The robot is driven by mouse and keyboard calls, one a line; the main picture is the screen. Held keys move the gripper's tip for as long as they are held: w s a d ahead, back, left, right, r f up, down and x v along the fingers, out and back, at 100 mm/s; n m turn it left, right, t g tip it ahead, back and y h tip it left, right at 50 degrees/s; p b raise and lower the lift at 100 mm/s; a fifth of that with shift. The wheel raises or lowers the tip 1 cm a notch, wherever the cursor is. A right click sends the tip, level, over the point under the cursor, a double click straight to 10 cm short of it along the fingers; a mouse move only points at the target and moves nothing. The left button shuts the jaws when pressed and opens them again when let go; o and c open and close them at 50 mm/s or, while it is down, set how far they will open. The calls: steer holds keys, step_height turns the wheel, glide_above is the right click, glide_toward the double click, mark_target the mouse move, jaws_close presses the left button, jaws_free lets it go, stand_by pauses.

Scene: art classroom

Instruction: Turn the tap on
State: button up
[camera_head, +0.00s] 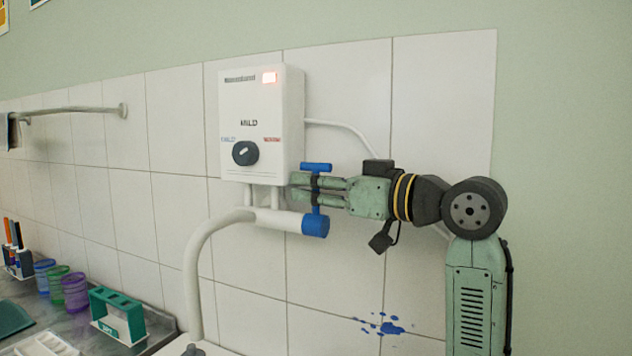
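The tap is a white pipe (197,262) with a curved spout, running below a white wall heater box (262,125). At its right end is a blue cap (315,225). A blue T-shaped handle (316,167) rises upright from the cap. My gripper (294,189) comes in from the right, level with the handle's stem. Its green fingers reach across the stem and a little past it to the left, and they overlap it in view. Whether they touch or grip the stem cannot be told. No water shows, but the spout's outlet is not clearly visible.
A white hose (345,128) runs behind my gripper. Coloured cups (75,291) and a green rack (118,318) stand on the counter at lower left. The tiled wall is close behind.

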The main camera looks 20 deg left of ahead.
steer(key=shift+c, duration=0.5)
jaws_close()
stand_by(0.4)
